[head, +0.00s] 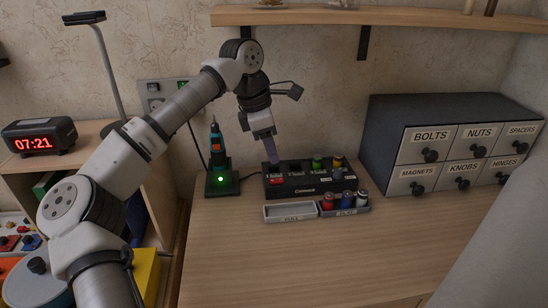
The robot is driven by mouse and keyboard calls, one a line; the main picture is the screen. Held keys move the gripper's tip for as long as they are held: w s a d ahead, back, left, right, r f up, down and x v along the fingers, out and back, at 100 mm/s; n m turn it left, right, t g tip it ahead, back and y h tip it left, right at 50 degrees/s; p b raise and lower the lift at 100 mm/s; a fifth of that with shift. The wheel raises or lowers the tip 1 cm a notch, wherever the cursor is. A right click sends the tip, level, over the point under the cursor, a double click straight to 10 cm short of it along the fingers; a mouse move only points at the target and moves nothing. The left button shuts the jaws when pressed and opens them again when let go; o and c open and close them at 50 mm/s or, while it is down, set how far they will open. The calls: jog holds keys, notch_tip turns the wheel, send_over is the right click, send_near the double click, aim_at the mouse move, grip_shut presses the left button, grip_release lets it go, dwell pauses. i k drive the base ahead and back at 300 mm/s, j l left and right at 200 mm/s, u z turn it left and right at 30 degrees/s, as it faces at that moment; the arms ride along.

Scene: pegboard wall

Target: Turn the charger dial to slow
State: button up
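The black battery charger (300,187) stands on the wooden worktop, below the wall and right of the screwdriver stand. Its left part shows red, and a green-topped cell (317,161) and a yellowish one (338,160) sit toward its back right. A small dark round shape at its right front may be the dial (338,174); its pointer and marks are too small to read. My gripper (272,152) points down at the charger's back left, apart from that round shape. The fingers overlap in this view, so their opening and any contact with the charger do not show.
A two-part tray (290,212) lies in front of the charger; its left part is empty, and its right part holds several cells. The screwdriver (217,150) stands at left. A labelled drawer cabinet (385,130) stands at right. The shelf (390,17) hangs above. The front worktop is clear.

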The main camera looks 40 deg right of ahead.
aim_at(338, 173)
jog(key=k+j, duration=0.75)
jog(key=k, duration=0.1)
